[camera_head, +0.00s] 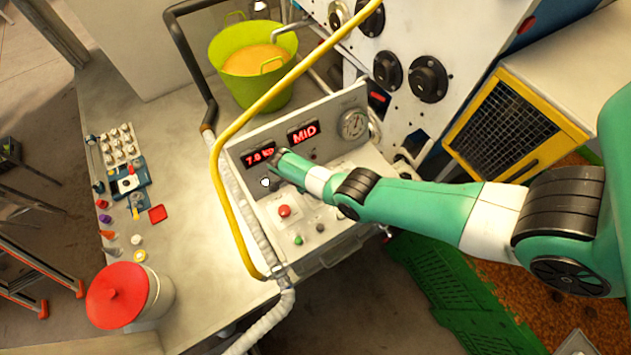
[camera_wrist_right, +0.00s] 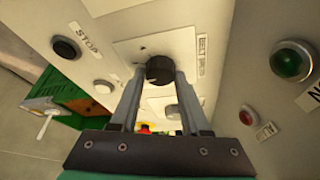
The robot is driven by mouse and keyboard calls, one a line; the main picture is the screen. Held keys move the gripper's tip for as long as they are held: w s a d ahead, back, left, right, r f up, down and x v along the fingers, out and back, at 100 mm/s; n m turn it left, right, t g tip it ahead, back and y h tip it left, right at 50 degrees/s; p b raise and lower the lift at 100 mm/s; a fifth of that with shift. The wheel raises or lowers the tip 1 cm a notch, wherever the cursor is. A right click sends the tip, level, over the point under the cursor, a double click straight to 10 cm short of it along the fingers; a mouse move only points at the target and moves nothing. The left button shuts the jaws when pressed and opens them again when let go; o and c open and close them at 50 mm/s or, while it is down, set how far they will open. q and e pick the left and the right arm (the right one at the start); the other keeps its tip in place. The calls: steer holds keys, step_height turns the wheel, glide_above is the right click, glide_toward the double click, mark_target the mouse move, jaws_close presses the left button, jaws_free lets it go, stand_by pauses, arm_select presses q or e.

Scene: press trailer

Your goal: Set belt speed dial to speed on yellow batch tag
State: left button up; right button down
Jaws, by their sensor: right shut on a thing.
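The belt speed dial (camera_wrist_right: 160,69) is a black round knob on a pale panel marked "BELT SPEED" in the right wrist view. My right gripper (camera_wrist_right: 161,76) has its two grey fingers on either side of the knob and is shut on it. In the head view my right gripper (camera_head: 273,165) reaches the control box (camera_head: 330,205) from the right, and the arm hides the dial. The left red display (camera_head: 258,156) seems to read 7.0 with blurred letters; the right one (camera_head: 303,133) reads MID. I cannot make out a yellow batch tag. My left gripper is not in view.
A yellow rail (camera_head: 222,185) and ribbed hose (camera_head: 246,215) run along the box's left side. A red button (camera_head: 284,211) and green button (camera_head: 298,240) sit below the gripper. A red-lidded tub (camera_head: 130,295) and a green bucket (camera_head: 252,60) stand on the bench.

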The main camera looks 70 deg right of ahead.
steer(key=shift+c, duration=1.9)
jaws_free()
steer(key=p+v, duration=0.3)
steer(key=v, duration=0.8)
steer(key=shift+r, duration=0.25)
steer(key=shift+a, duration=0.1)
